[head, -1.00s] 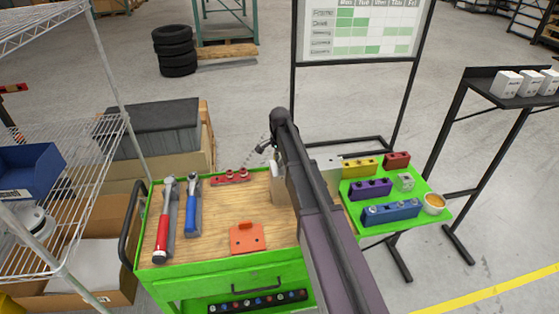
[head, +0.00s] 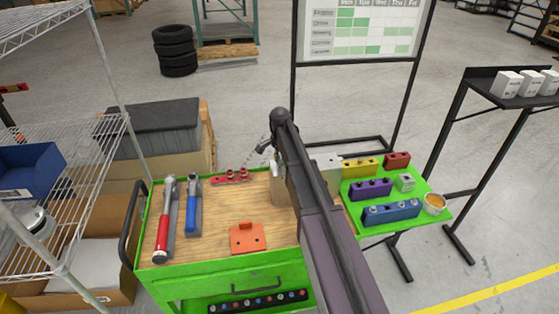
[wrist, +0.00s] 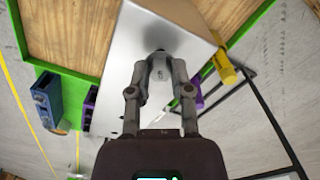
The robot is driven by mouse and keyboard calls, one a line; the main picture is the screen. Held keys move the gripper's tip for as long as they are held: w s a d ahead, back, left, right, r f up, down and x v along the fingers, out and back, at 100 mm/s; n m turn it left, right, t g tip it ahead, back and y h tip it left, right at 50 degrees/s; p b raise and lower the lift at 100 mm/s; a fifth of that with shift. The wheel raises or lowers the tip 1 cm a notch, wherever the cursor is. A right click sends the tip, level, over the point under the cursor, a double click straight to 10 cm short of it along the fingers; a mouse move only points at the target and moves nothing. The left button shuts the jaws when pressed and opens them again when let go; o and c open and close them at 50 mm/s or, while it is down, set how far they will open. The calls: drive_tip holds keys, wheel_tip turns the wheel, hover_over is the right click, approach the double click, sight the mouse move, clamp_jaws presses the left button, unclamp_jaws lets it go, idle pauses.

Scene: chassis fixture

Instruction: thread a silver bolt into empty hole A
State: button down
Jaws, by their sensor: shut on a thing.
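A pale metal block, the chassis fixture (head: 326,166), stands on the cart top, partly hidden behind my arm. In the wrist view its grey face (wrist: 118,92) fills the middle. My gripper (wrist: 160,70) is in front of that face, its fingertips close together on a small silver piece, seemingly the silver bolt (wrist: 160,74). Most of the bolt is hidden by the fingers. I cannot tell whether it touches the face or sits in a hole. No hole lettering is readable. In the head view my arm hides the fingertips.
On the cart's right are yellow (head: 359,167), purple (head: 370,189), blue (head: 391,212) and red (head: 397,160) blocks, and a cup (head: 434,203). Two wrenches (head: 163,225) lie left. An orange block (head: 247,238) stands at the front. Wood between them is bare.

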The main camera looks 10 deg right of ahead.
drive_tip(key=shift+s+f, duration=0.15)
idle(0.6)
drive_tip(key=n, duration=0.3)
drive_tip(key=shift+s+n+b, duration=0.1)
drive_tip(key=shift+n+b, duration=0.2)
drive_tip(key=shift+n, duration=0.1)
drive_tip(key=n, duration=0.6)
drive_tip(key=shift+s+d+f, duration=0.1)
idle(0.3)
drive_tip(key=m, duration=0.6)
drive_tip(key=shift+f+m, duration=0.1)
drive_tip(key=shift+m, duration=0.3)
drive_tip(key=m, duration=0.3)
drive_tip(key=shift+m, duration=0.4)
drive_tip(key=shift+f+m, duration=0.1)
drive_tip(key=shift+m, duration=1.8)
